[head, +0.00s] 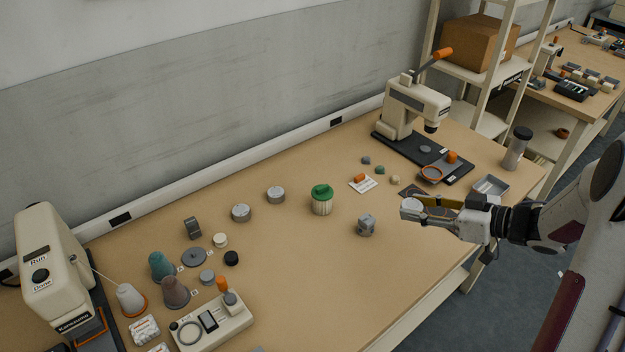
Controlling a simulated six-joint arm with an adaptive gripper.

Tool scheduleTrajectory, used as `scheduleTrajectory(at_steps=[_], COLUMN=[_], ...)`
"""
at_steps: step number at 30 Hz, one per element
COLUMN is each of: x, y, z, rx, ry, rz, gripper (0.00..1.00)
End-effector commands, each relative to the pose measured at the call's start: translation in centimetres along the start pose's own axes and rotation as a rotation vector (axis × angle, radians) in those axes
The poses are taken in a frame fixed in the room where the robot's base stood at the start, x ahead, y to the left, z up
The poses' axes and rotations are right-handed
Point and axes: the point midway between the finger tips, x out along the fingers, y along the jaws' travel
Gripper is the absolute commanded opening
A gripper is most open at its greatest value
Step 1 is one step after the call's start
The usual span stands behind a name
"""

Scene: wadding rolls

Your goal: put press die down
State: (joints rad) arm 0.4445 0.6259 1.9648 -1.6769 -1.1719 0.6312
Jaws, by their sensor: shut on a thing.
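My gripper (411,208) reaches in from the right, above the right front part of the table (300,260). It is shut on a small light grey piece at its fingertips, which I take to be the press die (408,202). The fingers cover much of it, and its lower side is hard to make out. A grey, block-like metal piece (366,225) stands on the table just left of the fingertips, apart from them. A dark square pad (411,190) lies behind the gripper, partly hidden.
A cream lever press (408,108) on a black base stands behind. A metal tray (490,187) and a grey bottle (517,148) are at right. A green-topped ribbed jar (321,199) and several grey tins stand left. The table's front middle is clear.

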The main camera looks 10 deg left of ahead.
Motion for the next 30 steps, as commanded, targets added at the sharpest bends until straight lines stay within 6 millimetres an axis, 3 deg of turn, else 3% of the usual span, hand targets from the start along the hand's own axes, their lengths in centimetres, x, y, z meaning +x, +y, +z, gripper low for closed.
scheduleTrajectory(at_steps=[15,30], x=[6.8,14.1], y=[5.8,9.4], z=[-2.4,-5.3], rx=[-0.021,-0.031], ry=[-0.001,-0.001], rz=[-0.039,-0.066], gripper=[0.0,0.0])
